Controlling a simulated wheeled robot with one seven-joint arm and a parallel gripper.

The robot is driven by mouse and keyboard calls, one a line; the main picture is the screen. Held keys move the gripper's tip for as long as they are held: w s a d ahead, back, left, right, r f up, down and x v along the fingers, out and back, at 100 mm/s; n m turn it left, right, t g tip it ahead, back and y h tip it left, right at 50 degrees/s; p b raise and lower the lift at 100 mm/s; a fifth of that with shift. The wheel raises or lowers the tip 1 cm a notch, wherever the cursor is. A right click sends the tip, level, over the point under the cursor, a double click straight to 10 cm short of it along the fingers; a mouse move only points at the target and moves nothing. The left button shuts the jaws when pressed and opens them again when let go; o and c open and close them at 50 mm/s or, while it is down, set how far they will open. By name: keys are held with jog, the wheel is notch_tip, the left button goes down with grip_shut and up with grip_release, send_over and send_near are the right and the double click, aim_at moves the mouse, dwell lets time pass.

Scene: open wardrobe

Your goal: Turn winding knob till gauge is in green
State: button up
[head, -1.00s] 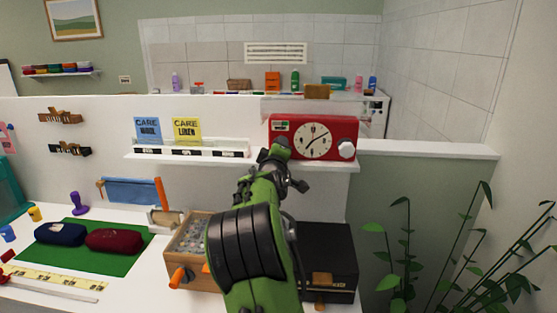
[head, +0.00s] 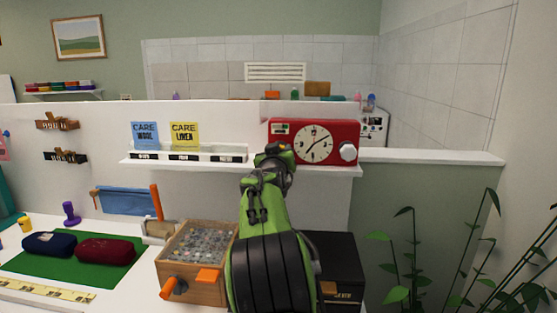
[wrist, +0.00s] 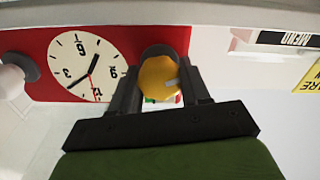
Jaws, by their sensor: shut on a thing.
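The red clock (head: 340,132) stands on the white shelf, with a round cream dial (head: 313,145) and a white knob (head: 348,152) on its right side. A small gauge (head: 281,128) shows at its upper left; its reading is too small to tell. In the wrist view, the yellow winding knob (wrist: 158,80) sits between the two dark fingers of my gripper (wrist: 160,85), which are shut on it. In that view the knob and gripper hide most of the gauge, leaving a bit of green and red.
Blue and yellow care cards (head: 185,134) stand on the shelf left of the clock. Below are a wooden box of grey pieces (head: 198,243) with orange handles and a black box (head: 338,262). A leafy plant (head: 450,260) is at the right.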

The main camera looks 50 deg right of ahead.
jog(key=m+b, duration=0.1)
jog(key=m, duration=0.2)
jog(key=shift+m, duration=0.3)
jog(key=shift+s+r+m+b, duration=0.1)
jog(key=shift+m+b, duration=0.65)
jog(key=shift+m, duration=1.05)
jog(key=o, duration=1)
jog(key=shift+o, duration=0.2)
jog(key=b+v, duration=0.1)
jog(key=v, duration=1.4)
jog(key=shift+s+a, duration=0.15)
jog(key=shift+a, duration=0.2)
